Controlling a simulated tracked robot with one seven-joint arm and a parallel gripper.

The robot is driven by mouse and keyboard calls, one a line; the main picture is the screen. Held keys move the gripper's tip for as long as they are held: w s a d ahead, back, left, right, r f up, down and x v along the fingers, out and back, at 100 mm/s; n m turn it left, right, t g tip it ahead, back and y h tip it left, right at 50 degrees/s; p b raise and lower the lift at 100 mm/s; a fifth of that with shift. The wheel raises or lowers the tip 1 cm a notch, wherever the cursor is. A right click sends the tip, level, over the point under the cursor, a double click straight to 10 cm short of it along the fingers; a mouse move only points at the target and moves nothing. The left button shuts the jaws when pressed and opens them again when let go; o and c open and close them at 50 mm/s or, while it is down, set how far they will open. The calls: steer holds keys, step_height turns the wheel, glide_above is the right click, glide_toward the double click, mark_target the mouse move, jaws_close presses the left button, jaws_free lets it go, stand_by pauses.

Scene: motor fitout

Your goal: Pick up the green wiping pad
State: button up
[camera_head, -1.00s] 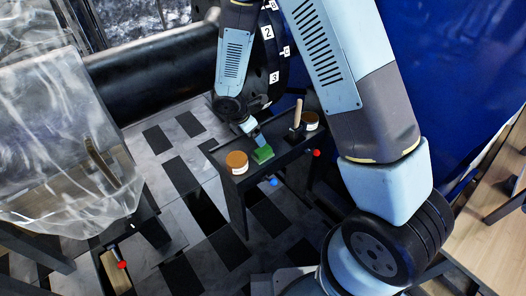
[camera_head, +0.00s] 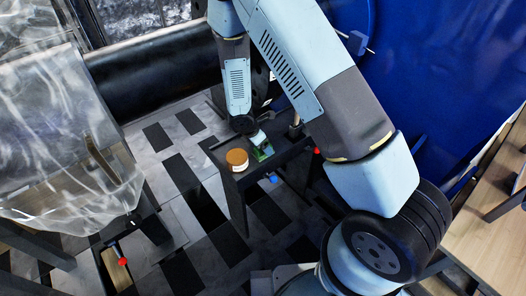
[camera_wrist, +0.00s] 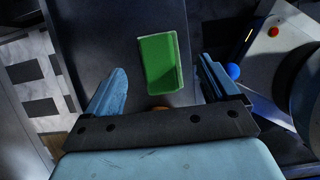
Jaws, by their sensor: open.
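The green wiping pad (camera_wrist: 160,62) lies flat on a narrow dark bench (camera_wrist: 105,50). In the wrist view it sits between and just beyond my two open fingers, tilted slightly. My gripper (camera_wrist: 160,85) is open and empty, pointing down at the pad. In the head view my gripper (camera_head: 258,142) is at the bench top over the pad (camera_head: 262,154), hiding part of it. I cannot tell whether the fingers touch the bench.
A jar with an orange-brown lid (camera_head: 237,158) stands on the bench, left of the pad. A dark block with a wooden handle (camera_head: 296,129) stands to its right, partly hidden by my arm.

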steer(key=shift+x, duration=2)
steer(key=shift+c, duration=0.2)
steer(key=c, duration=1.1)
steer(key=shift+r, duration=0.1)
steer(key=shift+c, duration=0.2)
steer(key=shift+w+r, duration=0.1)
steer(key=shift+r, duration=0.15)
step_height(320, 180, up, 2)
steer(key=s+d+r, duration=0.2)
steer(key=s+r, duration=0.8)
steer(key=s, duration=0.4)
steer(key=shift+d+r, duration=0.15)
steer(key=shift+d, duration=0.15)
